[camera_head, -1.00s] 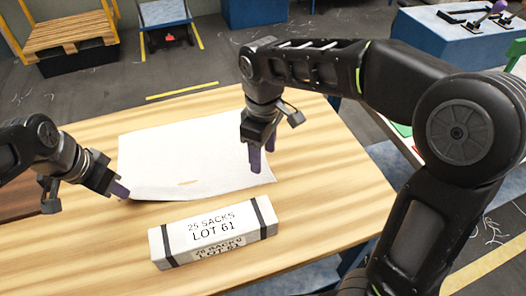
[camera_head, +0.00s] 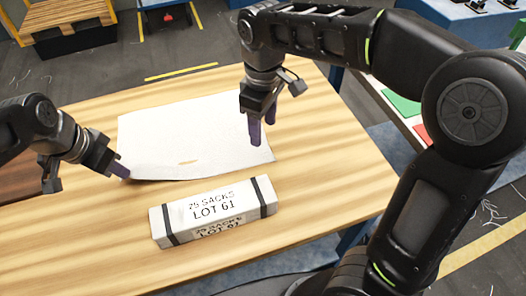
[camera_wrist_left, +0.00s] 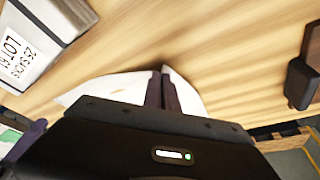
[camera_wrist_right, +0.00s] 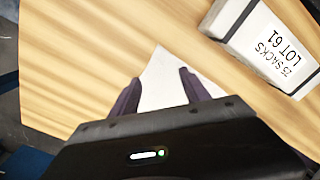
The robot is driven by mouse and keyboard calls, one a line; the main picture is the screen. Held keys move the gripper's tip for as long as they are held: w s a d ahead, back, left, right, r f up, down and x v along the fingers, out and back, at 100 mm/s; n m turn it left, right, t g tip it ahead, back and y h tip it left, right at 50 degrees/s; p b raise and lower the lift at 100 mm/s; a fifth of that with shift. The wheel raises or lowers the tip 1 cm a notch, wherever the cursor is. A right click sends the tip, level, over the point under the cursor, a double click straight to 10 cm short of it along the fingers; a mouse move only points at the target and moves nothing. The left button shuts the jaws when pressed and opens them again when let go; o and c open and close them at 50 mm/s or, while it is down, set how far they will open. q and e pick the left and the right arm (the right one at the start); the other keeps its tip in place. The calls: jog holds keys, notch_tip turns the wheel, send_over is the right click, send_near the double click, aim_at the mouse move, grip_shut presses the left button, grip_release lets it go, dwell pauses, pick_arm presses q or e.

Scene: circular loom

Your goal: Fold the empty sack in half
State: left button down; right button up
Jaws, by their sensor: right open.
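The empty white sack (camera_head: 190,135) lies flat on the wooden table, with its near edge slightly raised toward the left. My left gripper (camera_head: 122,171) is at the sack's near left corner. In the left wrist view its fingers (camera_wrist_left: 163,88) are together with white sack material on both sides, so it looks shut on the sack. My right gripper (camera_head: 263,136) points down over the sack's near right part. In the right wrist view its fingers (camera_wrist_right: 158,88) are apart, with a white sack corner (camera_wrist_right: 165,82) between them. I cannot tell whether they touch it.
A white box with black straps (camera_head: 213,211), marked "25 SACKS LOT 61", lies on the table (camera_head: 320,190) in front of the sack. A dark brown area (camera_head: 25,183) is at the table's left. The table right of the sack is clear.

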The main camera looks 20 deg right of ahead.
aim_at(264, 154)
notch_tip(264, 154, down, 8)
jog(key=shift+r, duration=0.25)
jog(key=shift+s+d, duration=0.1)
grip_shut()
dwell(1.4)
jog(key=shift+r, duration=2.5)
